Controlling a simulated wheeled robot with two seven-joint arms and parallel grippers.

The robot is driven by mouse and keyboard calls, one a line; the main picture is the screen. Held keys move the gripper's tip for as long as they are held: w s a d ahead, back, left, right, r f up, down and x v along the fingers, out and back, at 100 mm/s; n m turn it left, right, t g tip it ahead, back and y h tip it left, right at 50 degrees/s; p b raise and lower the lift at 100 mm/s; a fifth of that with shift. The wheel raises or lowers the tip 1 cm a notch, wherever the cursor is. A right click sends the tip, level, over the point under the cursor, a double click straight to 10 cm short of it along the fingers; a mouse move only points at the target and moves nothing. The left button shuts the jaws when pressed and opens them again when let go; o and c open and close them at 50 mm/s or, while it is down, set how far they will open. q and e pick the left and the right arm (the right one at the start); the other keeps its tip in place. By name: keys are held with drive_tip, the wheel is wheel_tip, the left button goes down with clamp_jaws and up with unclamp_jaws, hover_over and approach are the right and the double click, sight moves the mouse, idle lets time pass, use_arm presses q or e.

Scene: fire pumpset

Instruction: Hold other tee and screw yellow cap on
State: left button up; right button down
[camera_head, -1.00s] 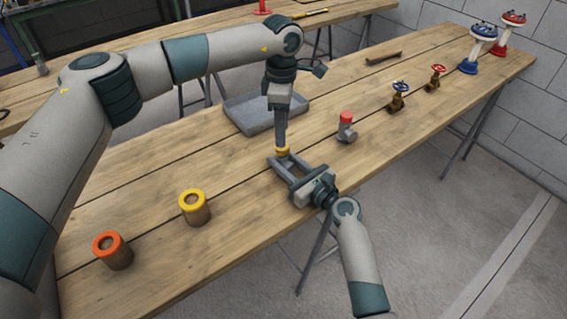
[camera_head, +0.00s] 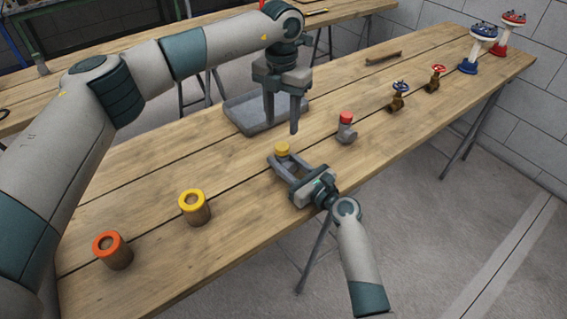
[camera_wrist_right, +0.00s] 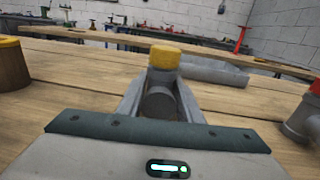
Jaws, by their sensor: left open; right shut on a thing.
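A grey tee with a yellow cap (camera_head: 282,149) on top stands on the bench, and the tee (camera_wrist_right: 160,100) shows between the fingers in the right wrist view. My right gripper (camera_head: 277,160) is shut on this tee, low near the bench top. The cap sits upright on the tee; how tightly it is screwed I cannot tell. My left gripper (camera_head: 281,128) is open and empty, fingers pointing down, above and apart from the cap. Another tee (camera_head: 346,133) with a red cap (camera_head: 345,118) stands to the right.
A grey tray (camera_head: 240,118) lies behind the left gripper. A yellow-rimmed pot (camera_head: 194,207) and an orange-rimmed pot (camera_head: 113,251) stand at the near left. Small valves (camera_head: 398,97) and larger blue and red ones stand farther right on the wooden bench (camera_head: 150,165).

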sight(282, 146)
use_arm(q)
drive_tip(key=shift+f, duration=0.15)
drive_tip(key=shift+f, duration=3.85)
drive_tip(key=c, duration=1.1)
drive_tip(key=o, duration=1.2)
drive_tip(key=shift+o, duration=0.2)
wheel_tip(282, 146, up, 12)
